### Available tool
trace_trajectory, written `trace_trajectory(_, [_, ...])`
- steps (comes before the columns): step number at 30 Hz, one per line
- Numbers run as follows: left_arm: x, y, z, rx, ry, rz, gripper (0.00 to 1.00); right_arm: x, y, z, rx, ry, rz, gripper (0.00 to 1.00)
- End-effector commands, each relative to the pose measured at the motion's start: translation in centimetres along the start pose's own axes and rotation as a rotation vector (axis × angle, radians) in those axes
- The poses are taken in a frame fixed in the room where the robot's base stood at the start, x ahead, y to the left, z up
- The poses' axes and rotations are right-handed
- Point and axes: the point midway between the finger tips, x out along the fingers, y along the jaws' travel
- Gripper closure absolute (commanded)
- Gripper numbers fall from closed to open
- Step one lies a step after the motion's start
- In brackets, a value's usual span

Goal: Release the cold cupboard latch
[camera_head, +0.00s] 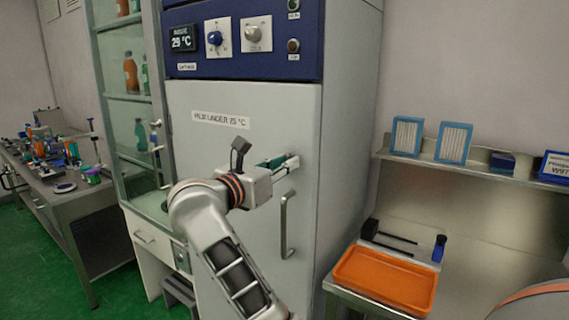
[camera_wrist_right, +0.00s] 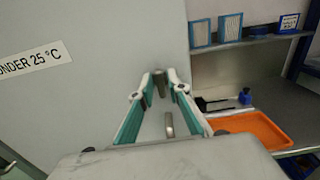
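The tall grey cupboard door (camera_head: 225,190) is closed and bears a label about 25 °C; its blue panel shows 29 °C. A vertical bar handle (camera_head: 284,225) is on the door's right side and also shows in the right wrist view (camera_wrist_right: 169,124). My right gripper (camera_head: 291,163) is at the door's right edge, above the handle. In the right wrist view, its teal fingers (camera_wrist_right: 163,86) stand partly apart, with a short dark metal piece (camera_wrist_right: 160,82), likely the latch, in the gap. I cannot tell whether they touch it. My left gripper is not in view.
An orange tray (camera_head: 388,278) lies on the steel bench right of the cupboard, below a shelf (camera_head: 455,169) with blue-framed filters. A glass-fronted cabinet (camera_head: 127,97) with bottles stands at left. A cluttered bench (camera_head: 70,195) is farther left. Green floor is free between.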

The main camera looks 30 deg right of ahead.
Motion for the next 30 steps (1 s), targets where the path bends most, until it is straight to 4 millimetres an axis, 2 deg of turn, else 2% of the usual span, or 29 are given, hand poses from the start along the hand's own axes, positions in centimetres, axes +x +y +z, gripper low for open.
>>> trace_trajectory(10, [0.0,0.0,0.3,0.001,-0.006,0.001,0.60,0.0,0.0,0.0,0.003,0.001,0.000,0.75])
trace_trajectory(14, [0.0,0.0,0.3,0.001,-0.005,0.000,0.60,0.0,0.0,0.8,0.006,0.002,0.000,0.75])
trace_trajectory(24, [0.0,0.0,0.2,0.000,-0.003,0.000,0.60,0.0,-0.1,6.8,0.007,0.002,0.001,0.75])
trace_trajectory(30, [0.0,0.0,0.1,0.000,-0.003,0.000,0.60,0.0,-0.1,9.3,0.003,0.001,0.000,0.75])
